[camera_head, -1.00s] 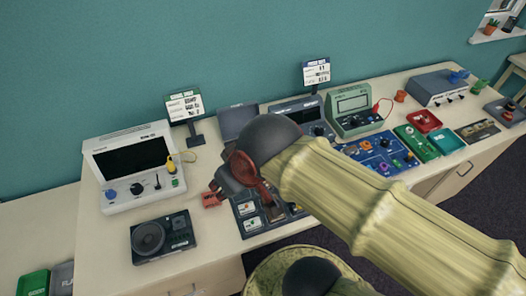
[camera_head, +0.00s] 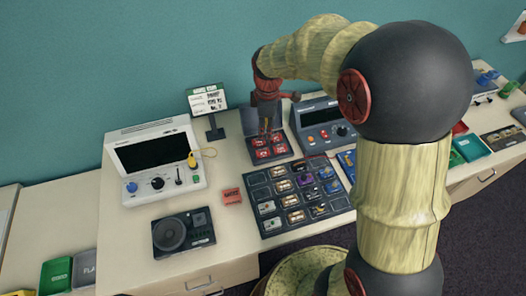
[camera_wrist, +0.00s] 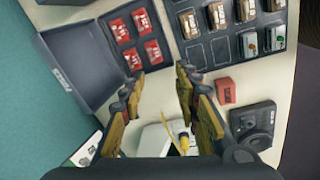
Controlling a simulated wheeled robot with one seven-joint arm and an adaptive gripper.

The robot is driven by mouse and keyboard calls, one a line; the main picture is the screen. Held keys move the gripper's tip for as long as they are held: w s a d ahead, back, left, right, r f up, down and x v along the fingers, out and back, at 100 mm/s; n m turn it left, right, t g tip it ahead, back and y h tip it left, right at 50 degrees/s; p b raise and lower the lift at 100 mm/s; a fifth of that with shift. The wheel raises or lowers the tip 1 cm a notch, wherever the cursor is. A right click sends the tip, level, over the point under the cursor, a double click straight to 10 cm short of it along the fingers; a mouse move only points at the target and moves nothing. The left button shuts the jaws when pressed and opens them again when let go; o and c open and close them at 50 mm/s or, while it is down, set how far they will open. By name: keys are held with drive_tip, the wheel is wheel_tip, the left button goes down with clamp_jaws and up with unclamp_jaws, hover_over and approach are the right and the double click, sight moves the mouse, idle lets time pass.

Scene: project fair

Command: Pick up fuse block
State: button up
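A small red block (camera_head: 231,196), seemingly the fuse block, lies loose on the table left of the dark component tray (camera_head: 262,225). It also shows in the wrist view (camera_wrist: 226,91), right of the fingers and apart from them. More red blocks (camera_head: 270,148) sit in an open dark case (camera_head: 285,157) behind the tray; several also show in the wrist view (camera_wrist: 122,31). My gripper (camera_wrist: 158,78) is open, with nothing between its fingers. In the head view it is above the open case and partly hides it.
A white instrument (camera_head: 153,165) and a black speaker unit (camera_head: 183,233) stand left of the loose block. A sign on a stand (camera_head: 209,108) and a blue-grey meter (camera_head: 325,125) flank the case. Bare tabletop (camera_head: 215,175) surrounds the loose block.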

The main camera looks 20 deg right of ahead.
sight(263, 151)
drive_tip(key=w+f+n, duration=0.1)
drive_tip(key=f, duration=0.1)
drive_tip(key=w+f+n, duration=0.1)
drive_tip(key=f, duration=0.2)
drive_tip(key=w+f+n+g, duration=0.1)
drive_tip(key=f, duration=0.1)
drive_tip(key=shift+w+f, duration=0.3)
drive_tip(key=shift+f, duration=0.05)
drive_tip(key=shift+n, duration=0.3)
drive_tip(key=shift+s+d+f+b, duration=0.1)
drive_tip(key=shift+f+b, duration=0.15)
drive_tip(key=shift+f, duration=1.75)
drive_tip(key=shift+s+f+b, duration=0.1)
drive_tip(key=shift+f+b, duration=0.15)
drive_tip(key=shift+f, duration=1.75)
drive_tip(key=shift+c, duration=0.8)
drive_tip(key=shift+r, duration=0.1)
clamp_jaws()
